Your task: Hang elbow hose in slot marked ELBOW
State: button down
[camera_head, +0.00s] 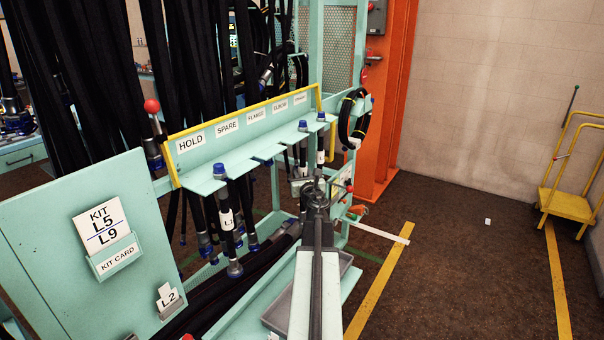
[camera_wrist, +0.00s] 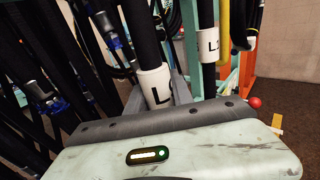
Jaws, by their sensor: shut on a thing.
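The light green rack shelf (camera_head: 240,158) has slots along its front edge. The ELBOW label (camera_head: 280,105) is on its back panel, second from the right. My gripper (camera_head: 317,192) is at the shelf's right part, below its edge. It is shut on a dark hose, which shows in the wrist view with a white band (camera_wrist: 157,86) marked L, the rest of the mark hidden. This seems to be the blue-capped hose (camera_head: 302,140) upright near the ELBOW slot. I cannot tell whether it is seated. Its lower end is hidden.
Another banded hose (camera_head: 320,152) hangs close on the right, and also shows in the wrist view (camera_wrist: 209,42). A hose marked L (camera_head: 226,205) hangs at the left. A kit panel (camera_head: 75,255) stands front left. Open floor (camera_head: 455,230) lies right.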

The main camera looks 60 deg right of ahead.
jog(key=c, duration=1)
grip_release()
jog(key=shift+c, duration=0.2)
jog(key=shift+s+a, duration=0.1)
jog(key=v, duration=0.7)
jog(key=shift+s+a, duration=0.2)
jog(key=shift+a, duration=0.1)
jog(key=shift+r, duration=0.1)
